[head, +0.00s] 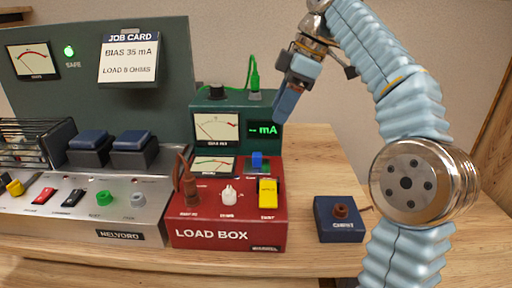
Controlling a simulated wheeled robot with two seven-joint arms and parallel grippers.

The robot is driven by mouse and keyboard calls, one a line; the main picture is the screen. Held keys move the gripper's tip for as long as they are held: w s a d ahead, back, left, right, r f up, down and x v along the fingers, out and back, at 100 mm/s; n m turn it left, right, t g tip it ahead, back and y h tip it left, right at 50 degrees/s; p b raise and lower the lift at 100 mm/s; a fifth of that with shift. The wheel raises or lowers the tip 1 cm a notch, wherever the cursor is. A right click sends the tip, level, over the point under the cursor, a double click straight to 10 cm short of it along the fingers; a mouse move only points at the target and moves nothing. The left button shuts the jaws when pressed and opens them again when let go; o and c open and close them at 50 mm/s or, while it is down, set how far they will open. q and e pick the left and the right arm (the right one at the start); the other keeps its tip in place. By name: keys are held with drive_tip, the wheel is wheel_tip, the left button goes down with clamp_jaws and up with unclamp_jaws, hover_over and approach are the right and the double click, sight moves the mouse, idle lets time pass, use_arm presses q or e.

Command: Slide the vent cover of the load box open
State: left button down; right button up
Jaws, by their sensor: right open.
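The red load box (229,236) sits on the wooden bench, right of the grey amplifier. On its top, at the back right, a small blue tab (257,159) stands on a dark panel, which looks like the vent cover; the panel's slots are too small to make out. My right gripper (286,104) is open and empty. It hangs above and behind the load box, in front of the wall and close to the green meter's right side. It appears apart from the blue tab. My left gripper is out of view.
A green meter unit (207,103) stands behind the load box. The box top carries a brown plug, a white knob (229,195) and a yellow switch cover (268,193). A dark blue box (338,230) with a brown knob stands right of it. The bench behind that is clear.

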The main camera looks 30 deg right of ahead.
sight(258, 154)
drive_tip(key=x, duration=1.2)
drive_tip(key=shift+d, duration=0.1)
clamp_jaws()
